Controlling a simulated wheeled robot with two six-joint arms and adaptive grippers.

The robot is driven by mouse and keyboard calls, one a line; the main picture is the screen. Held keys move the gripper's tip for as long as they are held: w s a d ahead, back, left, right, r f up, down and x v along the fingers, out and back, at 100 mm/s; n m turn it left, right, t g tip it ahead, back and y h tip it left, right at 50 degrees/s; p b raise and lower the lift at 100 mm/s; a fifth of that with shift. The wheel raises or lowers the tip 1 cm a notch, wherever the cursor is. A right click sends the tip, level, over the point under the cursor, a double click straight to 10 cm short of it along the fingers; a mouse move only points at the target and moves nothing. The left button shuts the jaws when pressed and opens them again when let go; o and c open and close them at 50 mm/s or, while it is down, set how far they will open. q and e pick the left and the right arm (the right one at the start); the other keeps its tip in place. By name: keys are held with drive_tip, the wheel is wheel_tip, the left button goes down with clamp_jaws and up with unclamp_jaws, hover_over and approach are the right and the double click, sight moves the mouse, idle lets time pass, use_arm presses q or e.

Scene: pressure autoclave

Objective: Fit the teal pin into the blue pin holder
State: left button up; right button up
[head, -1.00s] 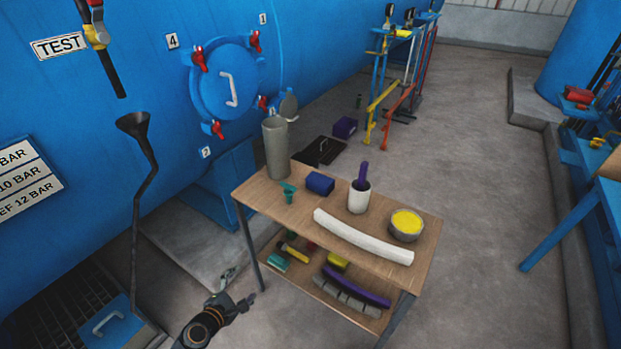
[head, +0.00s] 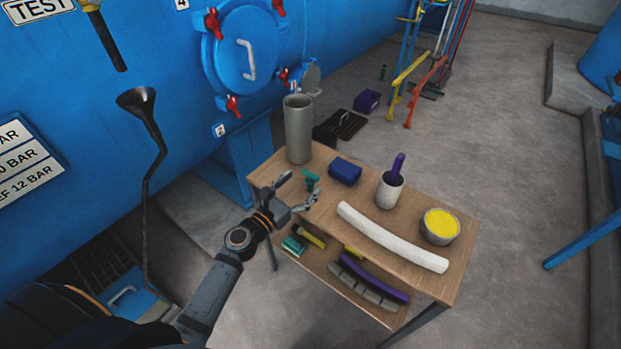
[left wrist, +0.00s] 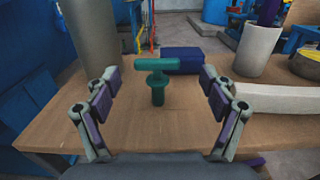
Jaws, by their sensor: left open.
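The teal pin (head: 310,181) stands upright on the wooden table top, its T-shaped handle up; it also shows in the left wrist view (left wrist: 157,82). The blue pin holder (head: 345,171) is a dark blue block just behind and to the right of the pin; in the left wrist view it (left wrist: 189,60) is partly behind the pin's handle. My left gripper (head: 298,189) is open at the table's near left edge. In the left wrist view its fingers (left wrist: 160,95) are spread to either side of the pin, with the pin a little beyond them, untouched. My right gripper is not in view.
A tall grey cylinder (head: 298,130) stands at the table's back left corner. A white cup (head: 389,192) with a purple object, a long white curved piece (head: 390,237) and a bowl of yellow material (head: 440,226) stand to the right. A lower shelf holds several items.

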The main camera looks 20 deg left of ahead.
sight(309, 175)
use_arm(q)
drive_tip(key=x, duration=0.5)
drive_tip(key=shift+w+a+p, duration=0.15)
drive_tip(key=shift+p, duration=0.25)
drive_tip(key=shift+c, duration=0.3)
drive_tip(key=c, duration=1.3)
drive_tip(key=shift+r, duration=0.1)
